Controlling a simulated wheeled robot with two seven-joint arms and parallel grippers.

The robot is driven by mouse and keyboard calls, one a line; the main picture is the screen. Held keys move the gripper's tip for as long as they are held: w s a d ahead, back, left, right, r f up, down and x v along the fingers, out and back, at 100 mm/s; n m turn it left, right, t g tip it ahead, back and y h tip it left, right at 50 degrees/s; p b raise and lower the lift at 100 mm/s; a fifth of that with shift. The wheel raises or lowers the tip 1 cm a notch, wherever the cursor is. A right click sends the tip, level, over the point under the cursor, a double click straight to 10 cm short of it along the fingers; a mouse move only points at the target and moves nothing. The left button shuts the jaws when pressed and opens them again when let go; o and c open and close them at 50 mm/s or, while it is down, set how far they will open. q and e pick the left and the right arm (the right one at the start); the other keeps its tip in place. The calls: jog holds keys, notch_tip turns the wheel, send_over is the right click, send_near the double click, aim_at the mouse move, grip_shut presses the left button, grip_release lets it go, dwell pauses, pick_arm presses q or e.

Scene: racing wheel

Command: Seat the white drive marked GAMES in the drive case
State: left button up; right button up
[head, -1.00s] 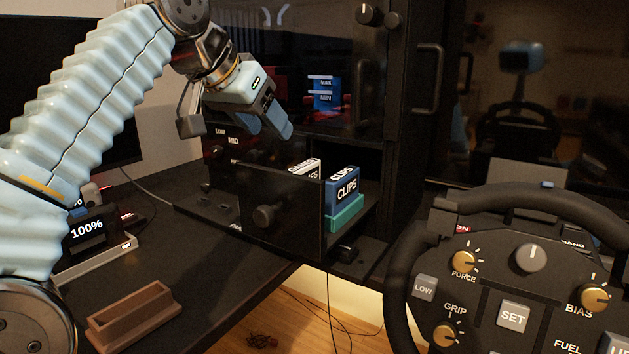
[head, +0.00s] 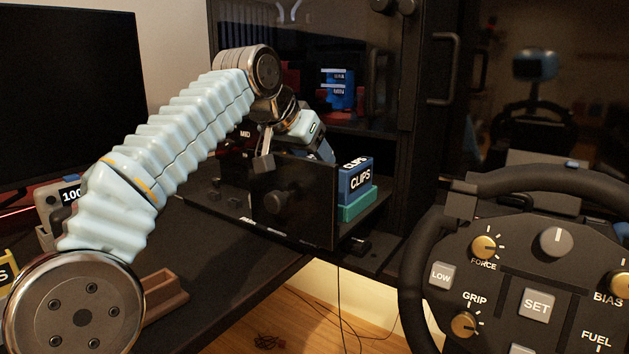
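My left gripper (head: 322,152) reaches down just behind the front panel of an open dark drawer (head: 290,205). Its fingertips are partly hidden by the panel, so I cannot see what is between them. The white drive marked GAMES is not visible now; the gripper and drawer front cover the place where a white labelled drive showed earlier. A blue drive marked CLIPS (head: 361,180) stands in the drawer, to the right of the gripper. A brown slotted holder (head: 166,292), which may be the drive case, sits on the desk, partly hidden by my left arm. My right gripper is not in view.
A teal block (head: 357,206) lies below the CLIPS drive. Blue drives (head: 338,90) stand on the shelf behind. A racing wheel (head: 535,290) fills the right. A monitor (head: 65,100) stands at left, with a display unit (head: 68,196) below it.

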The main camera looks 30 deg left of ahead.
pick_arm(q)
grip_shut()
jog(key=shift+r, duration=0.1)
